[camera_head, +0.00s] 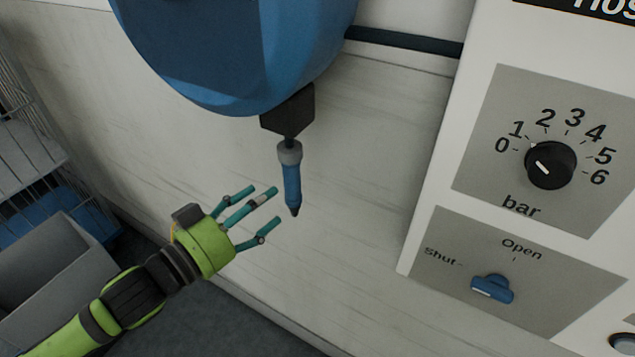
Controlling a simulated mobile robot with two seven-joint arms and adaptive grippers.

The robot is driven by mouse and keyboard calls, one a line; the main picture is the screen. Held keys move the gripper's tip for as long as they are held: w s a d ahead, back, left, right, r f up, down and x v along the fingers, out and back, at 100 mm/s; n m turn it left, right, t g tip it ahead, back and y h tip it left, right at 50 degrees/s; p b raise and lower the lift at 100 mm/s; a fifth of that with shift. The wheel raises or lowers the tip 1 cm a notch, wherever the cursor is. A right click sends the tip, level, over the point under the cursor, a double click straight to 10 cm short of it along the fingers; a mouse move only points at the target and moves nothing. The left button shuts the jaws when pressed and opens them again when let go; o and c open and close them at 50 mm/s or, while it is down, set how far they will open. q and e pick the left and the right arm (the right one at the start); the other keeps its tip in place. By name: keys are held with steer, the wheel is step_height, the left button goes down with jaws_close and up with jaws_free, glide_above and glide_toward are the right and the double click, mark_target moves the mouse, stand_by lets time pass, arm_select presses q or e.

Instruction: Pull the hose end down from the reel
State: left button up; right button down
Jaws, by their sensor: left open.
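The blue hose reel (235,50) is at the top, against a pale wall. The hose end (291,180), a blue nozzle with a grey collar and dark tip, hangs below a black outlet block (288,112) on the reel's underside. My left gripper (272,214) comes in from the lower left with its teal fingers spread. It is open and empty. Its fingertips are just left of the nozzle's lower part, and a small gap shows between them in the picture. My right gripper is not in view.
A white panel (430,215) on the right has a black pressure knob (550,165) and a blue shut/open lever (492,288). A dark pipe (405,41) joins reel and panel. A wire rack (25,130) and grey bin (55,270) stand at the left.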

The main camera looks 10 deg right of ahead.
mark_target(290, 187)
arm_select(q)
steer(key=shift+s+d+r+h, duration=0.3)
steer(key=shift+s+d+r, duration=0.2)
steer(key=shift+s+r, duration=0.1)
steer(key=shift+w+d+r, duration=0.15)
steer(key=shift+d, duration=0.1)
steer(key=p+x, duration=0.2)
steer(key=x, duration=0.3)
steer(key=shift+w, duration=0.1)
steer(key=shift+w+d, duration=0.45)
steer(key=shift+d, duration=0.1)
steer(key=shift+f, duration=0.2)
jaws_close()
